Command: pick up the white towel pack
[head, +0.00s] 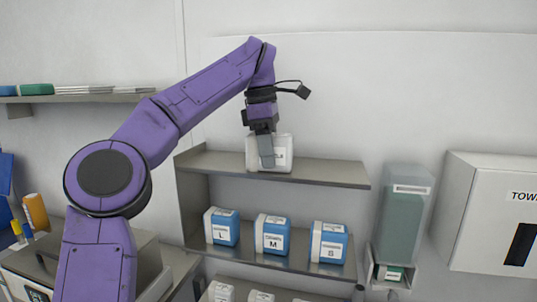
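The white towel pack (284,149) is a small white block, upright on the top board of the shelf unit, with a small dark marking on its front. My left gripper (266,152) reaches down over it from above. One grey finger lies in front of the pack's face, and the other finger is hidden, so I cannot tell whether the gripper is closed on the pack. The pack's base appears to be at the board. My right gripper is not in view.
The shelf unit's top board (325,172) is otherwise clear. Below stand blue-and-white boxes marked L (222,227), M (272,235) and S (329,242). A clear dispenser (405,205) and a white towel cabinet (490,215) are at right. A wall shelf (75,98) holds flat packs at left.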

